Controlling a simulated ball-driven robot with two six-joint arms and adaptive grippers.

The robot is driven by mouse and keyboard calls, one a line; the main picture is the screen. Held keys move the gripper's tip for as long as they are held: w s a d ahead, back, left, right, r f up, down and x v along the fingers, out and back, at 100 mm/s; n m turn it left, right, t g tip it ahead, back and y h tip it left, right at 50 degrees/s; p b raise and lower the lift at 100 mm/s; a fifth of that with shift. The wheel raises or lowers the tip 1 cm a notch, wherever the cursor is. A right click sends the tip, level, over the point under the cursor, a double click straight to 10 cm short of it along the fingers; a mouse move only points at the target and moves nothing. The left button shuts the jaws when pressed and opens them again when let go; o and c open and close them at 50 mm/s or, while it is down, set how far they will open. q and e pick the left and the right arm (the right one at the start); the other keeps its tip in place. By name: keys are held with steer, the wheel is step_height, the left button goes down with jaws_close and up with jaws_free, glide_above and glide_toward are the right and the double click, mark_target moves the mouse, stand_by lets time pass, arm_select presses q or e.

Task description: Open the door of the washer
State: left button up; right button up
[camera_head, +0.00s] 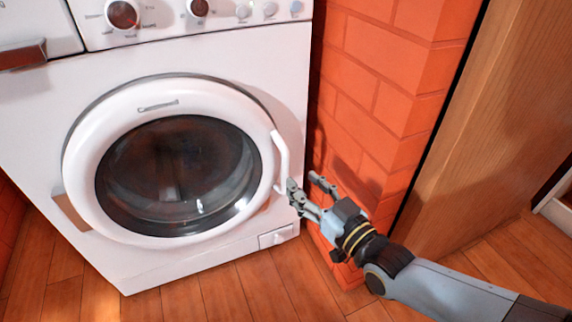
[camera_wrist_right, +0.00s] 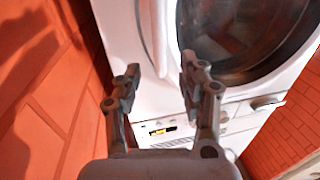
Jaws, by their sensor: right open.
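The white washer (camera_head: 282,95) stands at the left in the head view. Its round door (camera_head: 85,165) has a white ring and dark glass and looks closed. The white door handle (camera_head: 283,155) is a vertical bar on the door's right side. In the right wrist view the handle (camera_wrist_right: 158,40) rises beyond the fingers. My right gripper (camera_head: 305,187) is open near the handle's lower end, with one finger beside it; I cannot tell if they touch. The right wrist view shows the two fingers (camera_wrist_right: 158,85) apart with nothing between them. My left gripper is not in view.
An orange brick wall (camera_head: 375,95) stands close to the right of the washer, also along the left of the wrist view (camera_wrist_right: 50,110). A wooden panel (camera_head: 500,120) is farther right. Wooden floor (camera_head: 220,290) is clear in front. Control knobs (camera_head: 122,14) sit above the door.

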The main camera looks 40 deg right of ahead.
mark_target(288, 169)
steer(key=w+b, duration=0.1)
steer(key=w, duration=0.5)
steer(key=shift+w+d+f+b, duration=0.15)
steer(key=shift+b, duration=0.2)
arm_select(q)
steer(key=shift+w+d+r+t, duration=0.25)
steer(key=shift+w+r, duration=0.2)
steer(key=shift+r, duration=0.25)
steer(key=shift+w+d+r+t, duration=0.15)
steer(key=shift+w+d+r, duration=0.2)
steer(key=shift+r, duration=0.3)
arm_select(e)
steer(key=shift+w, duration=0.6)
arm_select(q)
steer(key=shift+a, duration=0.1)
arm_select(e)
jaws_close()
